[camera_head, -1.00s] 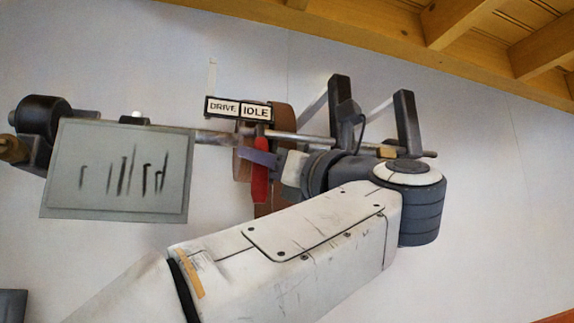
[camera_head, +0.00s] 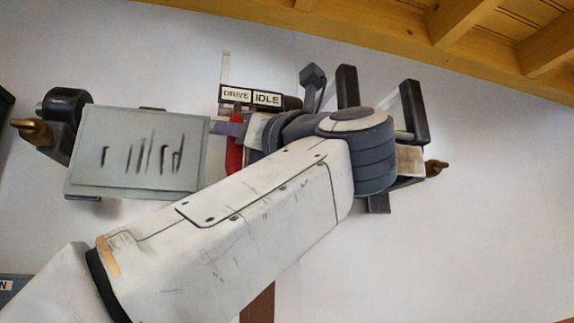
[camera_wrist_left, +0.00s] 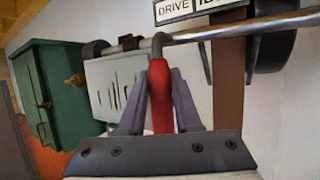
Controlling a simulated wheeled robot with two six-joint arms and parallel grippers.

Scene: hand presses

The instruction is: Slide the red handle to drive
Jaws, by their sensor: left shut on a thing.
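The red handle (camera_head: 234,153) hangs below the DRIVE/IDLE sign (camera_head: 250,97), under its DRIVE half. In the left wrist view the red handle (camera_wrist_left: 160,96) hangs from a bent grey hook on the horizontal rod (camera_wrist_left: 225,31). My left gripper (camera_head: 232,130) is shut on the handle, with one purple finger on each side of it in the wrist view. My left arm hides much of the rod and of what lies behind it in the head view. My right gripper is not in view.
A grey plate with dark marks (camera_head: 137,153) is left of the handle. Dark brackets (camera_head: 349,92) stand out at the upper right. A brown belt (camera_wrist_left: 229,90) hangs right of the handle. A green cabinet (camera_wrist_left: 55,95) is further left. Wooden beams (camera_head: 466,14) run above.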

